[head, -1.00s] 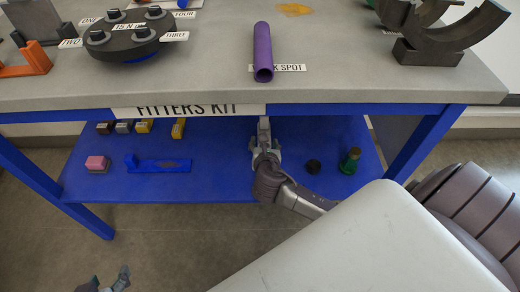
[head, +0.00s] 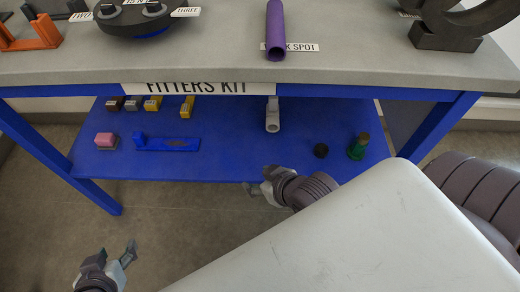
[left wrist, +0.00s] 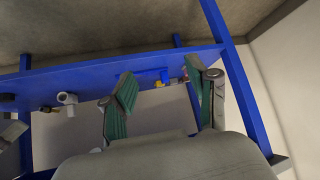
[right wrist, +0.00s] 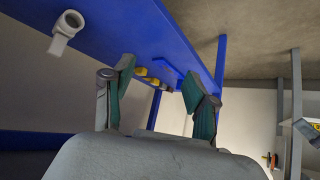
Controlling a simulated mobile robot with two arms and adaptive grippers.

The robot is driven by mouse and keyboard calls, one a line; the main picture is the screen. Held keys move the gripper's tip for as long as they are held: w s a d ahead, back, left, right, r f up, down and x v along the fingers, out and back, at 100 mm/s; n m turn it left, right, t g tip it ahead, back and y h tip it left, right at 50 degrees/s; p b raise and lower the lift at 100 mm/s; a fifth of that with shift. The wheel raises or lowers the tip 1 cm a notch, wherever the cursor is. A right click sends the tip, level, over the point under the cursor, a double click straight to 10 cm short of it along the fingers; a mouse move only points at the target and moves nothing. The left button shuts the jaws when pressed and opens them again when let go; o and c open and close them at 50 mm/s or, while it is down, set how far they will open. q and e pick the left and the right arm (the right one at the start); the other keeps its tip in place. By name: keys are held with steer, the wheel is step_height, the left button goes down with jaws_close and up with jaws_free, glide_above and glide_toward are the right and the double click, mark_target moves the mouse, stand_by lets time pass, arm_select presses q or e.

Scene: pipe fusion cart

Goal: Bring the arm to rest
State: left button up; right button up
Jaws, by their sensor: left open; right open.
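My right gripper (head: 262,188) is open and empty, just in front of the lower blue shelf's front edge. Its parted green-padded fingers (right wrist: 157,92) show in the right wrist view with nothing between them. My left gripper (head: 126,258) is low at the lower left of the head view, apart from the cart. Its fingers (left wrist: 166,95) are spread and empty in the left wrist view. A light grey pipe fitting (head: 272,118) stands on the shelf behind my right gripper, not touching it. It also shows in the right wrist view (right wrist: 66,30).
The blue shelf (head: 230,165) carries a pink block (head: 105,140), a blue bracket (head: 168,144), several small blocks, a dark cap (head: 321,150) and a green bottle-like item (head: 358,148). A purple pipe (head: 275,30) lies on the grey worktop (head: 350,65). Floor in front is clear.

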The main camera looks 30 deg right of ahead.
steer(key=shift+w, duration=0.1)
